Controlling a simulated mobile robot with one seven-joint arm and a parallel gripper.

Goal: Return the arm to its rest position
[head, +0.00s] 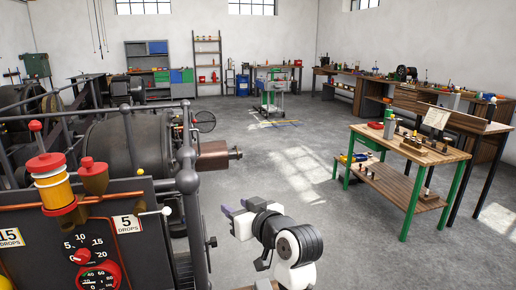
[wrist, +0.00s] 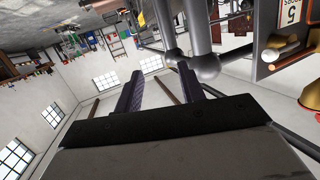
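My arm stands at the bottom middle of the head view, white with a dark joint ring. My gripper (head: 236,209) points left towards the machine railing (head: 187,182), and no contact with it shows. In the wrist view my gripper (wrist: 160,82) has two dark purple fingers set apart, with nothing between them. The wrist view is tilted. Grey railing pipes and a ball joint (wrist: 204,67) appear just beyond the right finger.
A dark panel (head: 139,248) with gauges, an orange oiler (head: 54,188) and a "5 drops" label (head: 127,224) fills the lower left. A large dark machine (head: 110,147) stands behind the railing. A green-legged workbench (head: 408,150) stands right. The grey floor (head: 300,150) between is mostly clear.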

